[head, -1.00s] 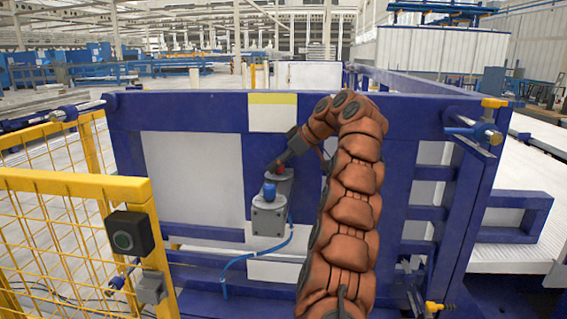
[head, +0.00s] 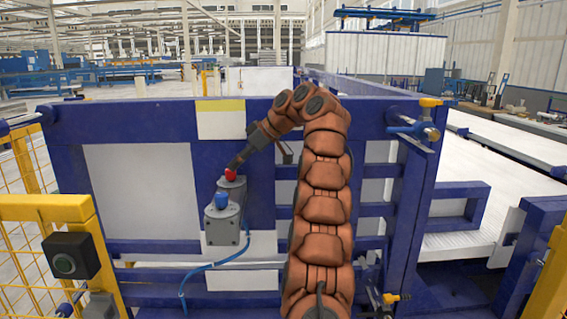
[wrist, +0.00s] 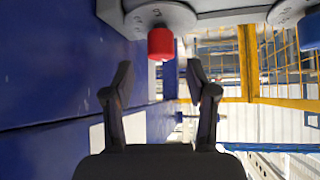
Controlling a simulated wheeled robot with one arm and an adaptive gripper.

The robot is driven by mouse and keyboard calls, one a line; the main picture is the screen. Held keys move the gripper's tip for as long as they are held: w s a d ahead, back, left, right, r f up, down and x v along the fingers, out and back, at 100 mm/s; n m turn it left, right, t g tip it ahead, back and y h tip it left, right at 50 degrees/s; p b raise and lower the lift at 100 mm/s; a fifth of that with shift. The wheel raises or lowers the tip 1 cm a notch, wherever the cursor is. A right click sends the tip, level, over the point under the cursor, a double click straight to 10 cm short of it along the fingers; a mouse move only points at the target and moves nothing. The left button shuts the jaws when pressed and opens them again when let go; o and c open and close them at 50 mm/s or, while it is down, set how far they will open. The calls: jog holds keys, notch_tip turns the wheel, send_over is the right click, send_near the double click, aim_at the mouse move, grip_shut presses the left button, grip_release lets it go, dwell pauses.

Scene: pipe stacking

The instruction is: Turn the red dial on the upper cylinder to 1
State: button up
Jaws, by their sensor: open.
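The red dial (head: 231,174) sits on top of the grey upper cylinder (head: 233,187), which is fixed to the blue panel. My gripper (head: 237,164) is just above the dial in the head view, where its fingers are too small to judge. In the wrist view my gripper (wrist: 160,78) is open and empty between its fingers. The red dial (wrist: 160,43) lies ahead of the fingertips, roughly centred between them, with a gap showing. The upper cylinder's face (wrist: 170,14) carries faint markings that I cannot read, so the dial's setting is unclear.
A blue knob (head: 221,200) on the grey lower cylinder (head: 222,228) stands close below; the knob also shows in the wrist view (wrist: 309,30). A blue hose (head: 200,268) hangs beneath. The blue panel (head: 120,123) is close to my arm. A yellow fence (head: 45,208) stands at left.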

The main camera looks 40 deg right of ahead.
jog(key=shift+s+d+r, duration=0.15)
jog(key=shift+s+d, duration=0.05)
jog(key=shift+s, duration=0.15)
jog(key=s+d, duration=0.6)
jog(key=s, duration=0.3)
jog(key=shift+s+d, duration=0.35)
jog(key=shift+s+d, duration=0.1)
dwell(0.6)
